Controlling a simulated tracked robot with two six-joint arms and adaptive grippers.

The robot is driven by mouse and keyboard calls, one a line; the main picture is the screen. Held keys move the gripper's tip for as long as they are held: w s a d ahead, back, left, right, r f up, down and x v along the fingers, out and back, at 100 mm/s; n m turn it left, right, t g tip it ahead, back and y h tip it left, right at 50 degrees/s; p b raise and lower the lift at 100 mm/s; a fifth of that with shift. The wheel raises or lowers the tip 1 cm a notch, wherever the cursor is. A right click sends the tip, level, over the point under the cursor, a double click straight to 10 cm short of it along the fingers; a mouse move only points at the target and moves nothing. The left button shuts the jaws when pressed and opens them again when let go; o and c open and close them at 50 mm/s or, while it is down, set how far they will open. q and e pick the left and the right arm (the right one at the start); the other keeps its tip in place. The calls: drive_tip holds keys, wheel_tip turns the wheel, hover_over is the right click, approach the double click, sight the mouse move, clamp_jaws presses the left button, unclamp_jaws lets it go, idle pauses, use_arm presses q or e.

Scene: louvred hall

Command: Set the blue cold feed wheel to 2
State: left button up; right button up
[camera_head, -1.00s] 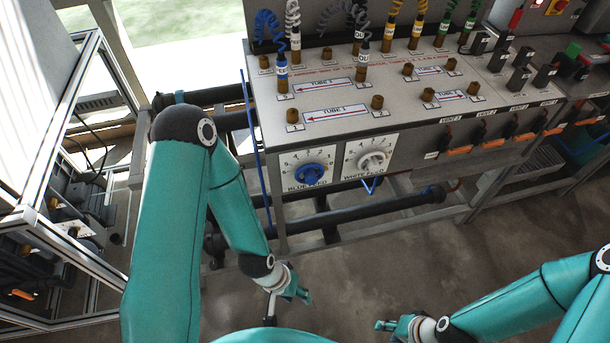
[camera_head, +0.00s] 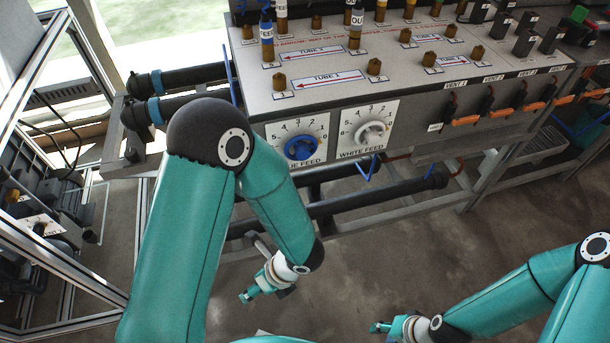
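The blue feed wheel (camera_head: 301,147) sits on a white dial plate on the front of the grey bench (camera_head: 410,108), at its left end. The plate has numbers around the wheel; its lower left part is hidden by my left arm, and I cannot tell the wheel's setting. The white feed wheel (camera_head: 370,132) is on a similar plate to its right. My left gripper (camera_head: 247,297) hangs low, below and left of the blue wheel and well apart from it. My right gripper (camera_head: 376,328) is at the bottom edge, far below the wheels. Neither gripper visibly holds anything; their finger gaps are unclear.
Brown pegs and hose ends stand on the bench top. Orange-tipped vent handles (camera_head: 465,120) line the front to the right. Dark pipes (camera_head: 375,197) run below the dials. A metal-framed enclosure (camera_head: 75,250) stands left. The floor (camera_head: 400,255) before the bench is clear.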

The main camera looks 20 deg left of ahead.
use_arm(q)
drive_tip(key=w+a+m+t+y+b, duration=0.1)
drive_tip(key=w+m+t+y+b, duration=0.15)
drive_tip(key=w+m+t, duration=0.35)
drive_tip(key=m+t+y+b, duration=0.2)
drive_tip(key=m+t+b, duration=0.3)
drive_tip(key=m+t, duration=0.45)
approach(304, 156)
drive_tip(key=f+n+t, duration=0.1)
drive_tip(key=n+t, duration=0.1)
drive_tip(key=shift+m+g, duration=0.25)
drive_tip(key=x, duration=0.9)
drive_tip(key=shift+s+a+f, duration=0.1)
drive_tip(key=shift+f, duration=0.05)
drive_tip(key=shift+x, duration=0.8)
drive_tip(key=shift+a, duration=0.1)
use_arm(e)
wheel_tip(304, 156, down, 9)
drive_tip(key=shift+f, duration=0.15)
use_arm(q)
drive_tip(key=shift+o, duration=0.4)
